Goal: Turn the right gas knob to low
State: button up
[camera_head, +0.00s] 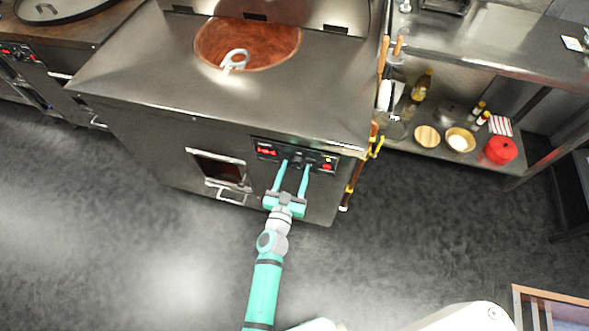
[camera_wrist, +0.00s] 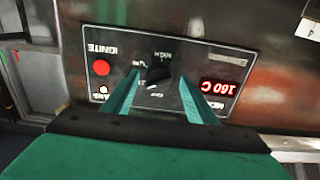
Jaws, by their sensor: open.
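The tandoor's black control panel (camera_head: 268,143) is on its front face near the right corner. One black knob (camera_wrist: 158,75) sits in the panel's middle, with a light pointer mark and small, upside-down lettering around it in the wrist view. My gripper (camera_head: 296,164) is open and reaches up to the panel. In the wrist view my gripper (camera_wrist: 159,77) has its green fingers on either side of the knob, with visible gaps. I cannot tell how deep the tips reach. In the head view the fingers partly hide the knob area.
A red ignite button (camera_wrist: 101,67) and a red 160 C display (camera_wrist: 218,87) flank the knob. Long-handled tools (camera_head: 357,180) hang at the tandoor's right side. A door with a handle (camera_head: 231,197) is lower left. Open floor (camera_head: 120,220) lies in front.

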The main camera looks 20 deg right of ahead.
jog(key=shift+w+d, duration=0.25)
jog(key=shift+w, duration=0.1)
jog(key=c, duration=1.1)
jog(key=shift+o, duration=0.2)
jog(key=shift+a, duration=0.1)
jog(key=shift+w, duration=0.1)
